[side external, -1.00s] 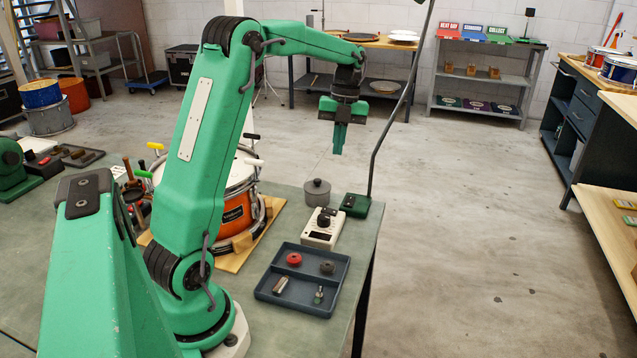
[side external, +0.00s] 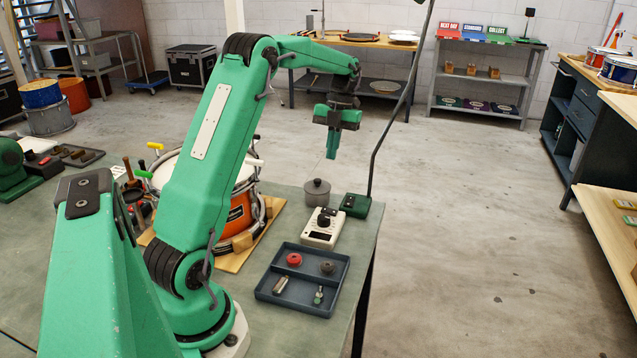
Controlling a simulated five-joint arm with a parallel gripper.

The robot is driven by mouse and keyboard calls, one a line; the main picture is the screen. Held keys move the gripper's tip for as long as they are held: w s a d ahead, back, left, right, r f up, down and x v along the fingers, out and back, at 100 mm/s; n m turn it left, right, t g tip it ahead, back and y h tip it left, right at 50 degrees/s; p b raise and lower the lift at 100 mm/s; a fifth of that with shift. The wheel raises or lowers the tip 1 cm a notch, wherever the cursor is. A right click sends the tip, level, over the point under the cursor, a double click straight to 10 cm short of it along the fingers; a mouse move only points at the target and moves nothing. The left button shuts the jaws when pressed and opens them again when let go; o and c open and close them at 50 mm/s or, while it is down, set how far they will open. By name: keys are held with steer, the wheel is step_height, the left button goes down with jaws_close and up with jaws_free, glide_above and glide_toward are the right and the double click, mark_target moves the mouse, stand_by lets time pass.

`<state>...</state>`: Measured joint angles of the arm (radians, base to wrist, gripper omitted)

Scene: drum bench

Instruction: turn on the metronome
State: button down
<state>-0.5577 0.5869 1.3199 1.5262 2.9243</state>
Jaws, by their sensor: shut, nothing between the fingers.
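The metronome (side external: 322,229) is a small cream box with a dark dial on top. It sits on the bench near its right edge, behind the divided tray. My gripper (side external: 331,156) is green, points down and is shut and empty. In the picture it is above and slightly right of the metronome, apart from it. The metronome's switch is too small to make out.
A grey lidded pot (side external: 317,193) and a green lamp base (side external: 356,206) with a tall dark stem stand just behind the metronome. A dark tray (side external: 262,287) with small parts lies in front. An orange drum (side external: 237,213) stands to the left.

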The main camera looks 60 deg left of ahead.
glide_above(323, 209)
steer(key=f, duration=1.1)
steer(key=shift+w+f, duration=0.3)
steer(key=shift+w, duration=0.1)
steer(key=shift+a+f, duration=0.15)
steer(key=shift+f, duration=0.8)
steer(key=shift+s+a+f, duration=0.1)
steer(key=shift+s+f, duration=0.05)
steer(key=shift+f, duration=0.2)
steer(key=shift+r, duration=0.1)
steer(key=shift+w+d+r, duration=0.25)
steer(key=shift+w+d, duration=0.3)
steer(key=shift+w, duration=0.05)
steer(key=shift+r, duration=0.15)
